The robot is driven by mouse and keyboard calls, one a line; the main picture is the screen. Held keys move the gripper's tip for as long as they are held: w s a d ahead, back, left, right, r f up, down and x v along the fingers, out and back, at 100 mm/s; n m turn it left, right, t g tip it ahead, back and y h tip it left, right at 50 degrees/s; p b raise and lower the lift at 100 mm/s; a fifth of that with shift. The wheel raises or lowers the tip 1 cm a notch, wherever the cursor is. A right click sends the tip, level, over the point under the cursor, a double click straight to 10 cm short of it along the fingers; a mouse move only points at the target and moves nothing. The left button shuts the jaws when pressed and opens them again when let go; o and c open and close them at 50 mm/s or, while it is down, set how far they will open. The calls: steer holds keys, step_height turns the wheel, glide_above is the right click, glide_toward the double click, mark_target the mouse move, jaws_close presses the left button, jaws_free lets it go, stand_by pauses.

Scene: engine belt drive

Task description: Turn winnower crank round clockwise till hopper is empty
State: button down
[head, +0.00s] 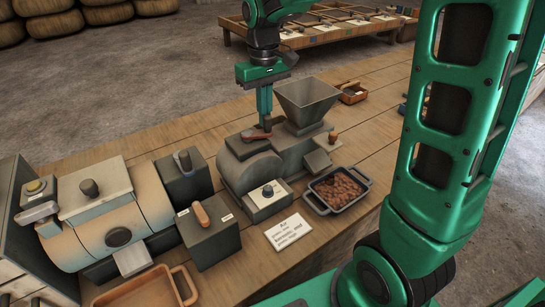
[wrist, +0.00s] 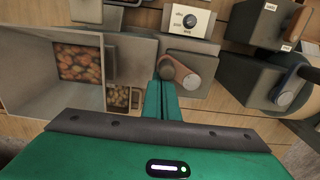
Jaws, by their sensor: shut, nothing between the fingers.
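The grey winnower (head: 247,172) stands on the wooden bench in the middle of the head view. Its crank (head: 256,135) is a reddish-brown arm on top; in the wrist view the crank (wrist: 196,76) shows a dark round knob at its left end. The funnel-shaped hopper (head: 308,100) is right of the crank. In the wrist view the hopper (wrist: 25,75) holds brown beans (wrist: 79,62) at its bottom. My gripper (head: 265,127) points down, shut and empty, with its fingertips right beside the crank knob. I cannot tell whether they touch it.
A dark tray of brown beans (head: 339,189) sits at the winnower's front right. A small wooden box (head: 352,93) is behind the hopper. A label card (head: 288,231) lies in front. A roaster-like drum machine (head: 110,215) and a grey lever box (head: 209,232) stand left.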

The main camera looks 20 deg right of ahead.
steer(key=s, duration=0.1)
steer(key=s+a, duration=0.1)
steer(key=s, duration=0.3)
steer(key=shift+a, duration=0.4)
steer(key=a, duration=0.2)
steer(key=s+a, duration=0.1)
steer(key=a, duration=0.2)
steer(key=w+a, duration=0.3)
steer(key=a, duration=0.1)
steer(key=shift+w, duration=0.2)
steer(key=w, duration=0.3)
steer(key=w+d, duration=0.1)
steer(key=w, duration=0.1)
step_height(320, 180, up, 8)
stand_by(0.4)
